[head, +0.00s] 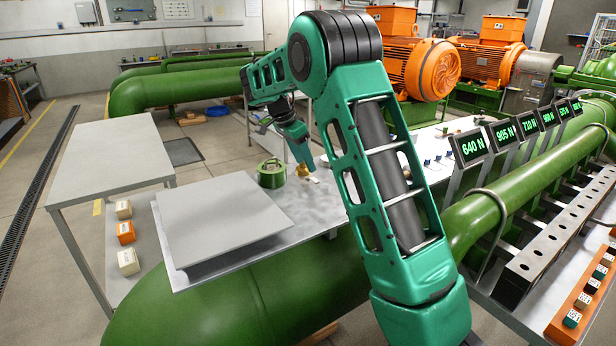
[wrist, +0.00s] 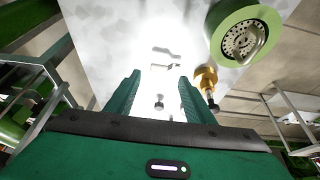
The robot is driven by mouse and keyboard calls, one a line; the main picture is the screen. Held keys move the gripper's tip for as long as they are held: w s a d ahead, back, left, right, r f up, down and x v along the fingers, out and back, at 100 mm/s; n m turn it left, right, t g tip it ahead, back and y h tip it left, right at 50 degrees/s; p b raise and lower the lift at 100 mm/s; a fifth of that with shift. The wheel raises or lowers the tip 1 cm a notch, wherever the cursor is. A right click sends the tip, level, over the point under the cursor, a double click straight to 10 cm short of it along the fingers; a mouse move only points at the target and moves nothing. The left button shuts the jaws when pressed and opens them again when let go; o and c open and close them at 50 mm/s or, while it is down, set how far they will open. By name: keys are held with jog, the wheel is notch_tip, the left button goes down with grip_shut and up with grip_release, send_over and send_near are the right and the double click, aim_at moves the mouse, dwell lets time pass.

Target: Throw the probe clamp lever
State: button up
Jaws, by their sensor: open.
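My gripper (head: 306,160) reaches down over the table beside a green cylindrical housing. In the wrist view its two green fingers (wrist: 160,80) stand apart with nothing held between them. The green housing (head: 272,174) shows a perforated metal face (wrist: 240,40) at upper right of the wrist view. A brass fitting (head: 303,171) with a dark-tipped stem (wrist: 213,104) is just right of the right finger in the wrist view. A small pale piece (wrist: 165,65) lies beyond the fingertips, and a small grey knob (wrist: 159,103) shows between the fingers. I cannot tell which part is the clamp lever.
A raised grey plate (head: 220,215) covers the table's near left. A separate grey table (head: 110,160) stands further left. Force displays (head: 472,147) and a large green pipe (head: 540,185) are at right. Small parts lie behind my arm.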

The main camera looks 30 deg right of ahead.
aim_at(313, 180)
jog(key=x, duration=0.6)
jog(key=shift+d+f, duration=0.1)
jog(key=shift+f, duration=0.15)
jog(key=c, duration=1)
